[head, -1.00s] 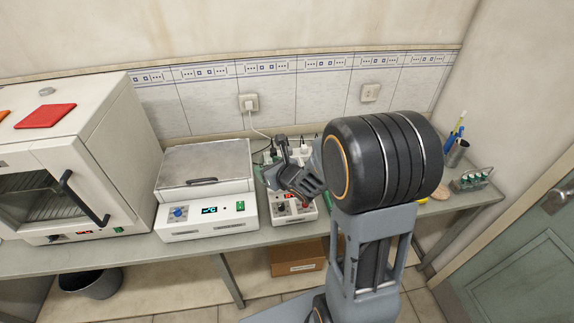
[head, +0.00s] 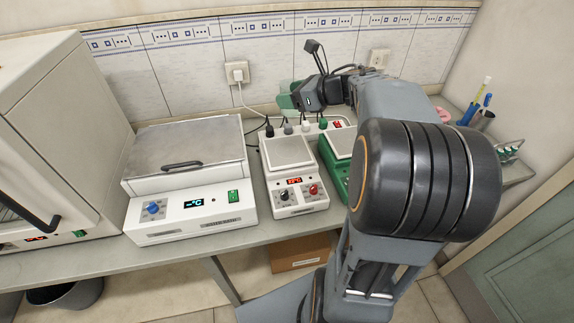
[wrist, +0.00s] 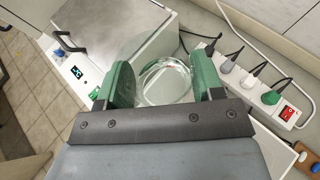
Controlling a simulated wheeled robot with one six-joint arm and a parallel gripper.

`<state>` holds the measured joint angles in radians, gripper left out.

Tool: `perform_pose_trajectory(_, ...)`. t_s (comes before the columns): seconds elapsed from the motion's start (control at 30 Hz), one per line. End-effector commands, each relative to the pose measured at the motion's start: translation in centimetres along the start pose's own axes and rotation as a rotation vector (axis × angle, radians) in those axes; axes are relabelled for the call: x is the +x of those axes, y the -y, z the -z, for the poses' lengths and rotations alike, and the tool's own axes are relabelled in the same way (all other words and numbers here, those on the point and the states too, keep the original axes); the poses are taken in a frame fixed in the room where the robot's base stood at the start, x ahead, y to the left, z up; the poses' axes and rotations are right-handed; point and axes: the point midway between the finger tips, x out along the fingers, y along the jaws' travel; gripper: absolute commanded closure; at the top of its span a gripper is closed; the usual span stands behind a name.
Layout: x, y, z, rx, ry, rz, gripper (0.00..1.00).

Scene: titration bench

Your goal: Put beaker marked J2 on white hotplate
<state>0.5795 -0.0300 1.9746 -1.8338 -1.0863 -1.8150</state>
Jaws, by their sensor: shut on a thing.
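My gripper (wrist: 163,84) is shut on a clear glass beaker (wrist: 165,82), which sits between the green finger pads in the wrist view. No marking on the beaker is readable. In the head view my gripper (head: 290,96) is above the back of the bench, behind the white hotplate and close to the power strip; the beaker is hard to make out there. The white hotplate (head: 289,196), with a red display, stands on the bench with its pale square top (head: 287,151) empty. In the wrist view the hotplate is largely hidden by my gripper.
A white heating bath (head: 190,220) with a metal lid stands left of the hotplate. A green device (head: 330,172) stands close on its right, partly behind my arm. A power strip with plugs (wrist: 250,80) lies behind. A white oven (head: 50,120) is at far left.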

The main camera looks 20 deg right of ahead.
Motion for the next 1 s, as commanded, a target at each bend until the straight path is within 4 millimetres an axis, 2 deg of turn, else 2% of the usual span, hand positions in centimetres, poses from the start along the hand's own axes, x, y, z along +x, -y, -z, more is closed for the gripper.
perform_pose_trajectory(0.03,-0.9,0.3,2.0,-0.013,0.001,-0.017,0.66)
perform_pose_trajectory(0.2,-4.5,0.2,4.4,-0.034,0.001,-0.078,0.66)
perform_pose_trajectory(0.4,-7.5,-0.3,6.6,-0.041,0.002,-0.098,0.66)
perform_pose_trajectory(0.57,-8.3,-0.4,7.3,-0.04,0.003,-0.101,0.66)
perform_pose_trajectory(0.67,-7.3,-0.3,7.4,-0.04,0.003,-0.105,0.66)
perform_pose_trajectory(0.73,-5.8,-0.2,7.5,-0.039,0.003,-0.108,0.66)
perform_pose_trajectory(1.0,1.2,1.0,7.7,-0.038,0.002,-0.108,0.66)
